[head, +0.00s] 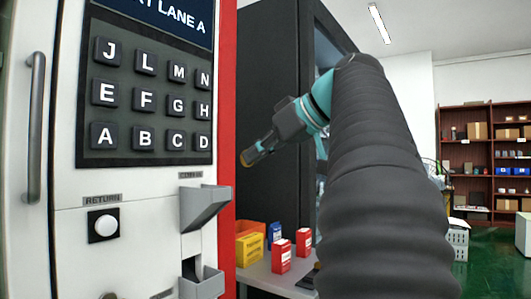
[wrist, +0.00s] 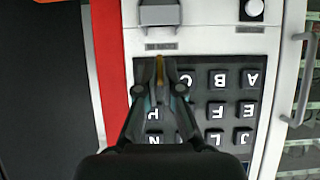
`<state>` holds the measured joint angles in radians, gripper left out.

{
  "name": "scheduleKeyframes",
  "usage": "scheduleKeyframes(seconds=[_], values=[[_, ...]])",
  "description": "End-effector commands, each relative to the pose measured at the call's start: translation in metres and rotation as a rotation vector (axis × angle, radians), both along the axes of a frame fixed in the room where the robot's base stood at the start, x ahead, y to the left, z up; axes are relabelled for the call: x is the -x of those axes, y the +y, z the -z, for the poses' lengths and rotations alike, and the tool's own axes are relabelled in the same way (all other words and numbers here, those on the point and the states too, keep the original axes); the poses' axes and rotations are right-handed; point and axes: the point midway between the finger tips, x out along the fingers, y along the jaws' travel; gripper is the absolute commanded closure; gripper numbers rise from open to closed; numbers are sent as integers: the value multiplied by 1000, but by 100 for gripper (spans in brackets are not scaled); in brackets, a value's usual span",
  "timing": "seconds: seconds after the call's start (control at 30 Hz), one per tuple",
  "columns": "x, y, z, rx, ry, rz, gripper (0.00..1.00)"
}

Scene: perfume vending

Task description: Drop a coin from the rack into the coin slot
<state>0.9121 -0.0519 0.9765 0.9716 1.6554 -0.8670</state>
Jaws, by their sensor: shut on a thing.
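My gripper (head: 262,148) is shut on a gold coin (head: 245,158), which sticks out past the fingertips. The coin also shows edge-on in the wrist view (wrist: 160,68), between the fingertips (wrist: 161,88). The coin slot's grey chute-like piece (head: 203,207) juts from the white machine front (head: 145,232), below and left of the coin in the head view. It also shows at the top of the upside-down wrist view (wrist: 160,14). The coin is apart from it, over the edge of the keypad in the wrist view. I cannot make out the coin rack.
A black letter keypad (head: 146,150) and a white return button (head: 105,225) are on the machine. A lower grey cup (head: 203,284) sits under the chute. A yellow bin (head: 250,243) and red boxes (head: 281,257) stand on a low table. A dark cabinet (head: 268,110) stands behind.

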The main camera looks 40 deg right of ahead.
Motion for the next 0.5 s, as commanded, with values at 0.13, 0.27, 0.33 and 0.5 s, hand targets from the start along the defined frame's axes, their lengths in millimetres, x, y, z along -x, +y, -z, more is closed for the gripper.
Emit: scheduleKeyframes(seconds=[0.13,0.27,0.33,0.5], values=[[-12,5,5,-1,0,-3,100],[-22,9,9,-2,2,-3,100],[-28,10,10,-1,1,-3,100],[-40,15,15,-1,1,-3,100]])
